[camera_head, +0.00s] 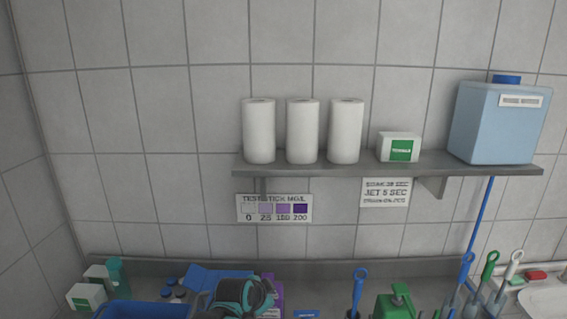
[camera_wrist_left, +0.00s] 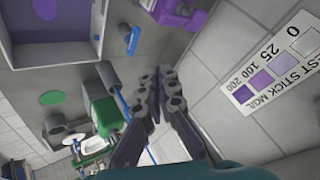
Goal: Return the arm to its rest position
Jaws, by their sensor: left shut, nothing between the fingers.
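My left gripper (camera_head: 246,294) shows at the bottom of the head view, dark with teal parts, over the back part of the counter. In the left wrist view the two dark fingers of my left gripper (camera_wrist_left: 160,88) are shut with nothing held. They are apart from the wall and the test-stick chart (camera_wrist_left: 272,68). The chart also shows in the head view (camera_head: 274,208), above the gripper. The rest of my left arm is mostly out of the head view. My right gripper is in neither view.
A wall shelf (camera_head: 380,168) holds paper rolls (camera_head: 302,130), a white-green box (camera_head: 399,147) and a blue canister (camera_head: 500,122). Below stand a blue tray (camera_head: 145,309), a purple container (camera_head: 273,294), a green bottle (camera_head: 396,303) and several brushes (camera_head: 487,268). The wall's middle is free.

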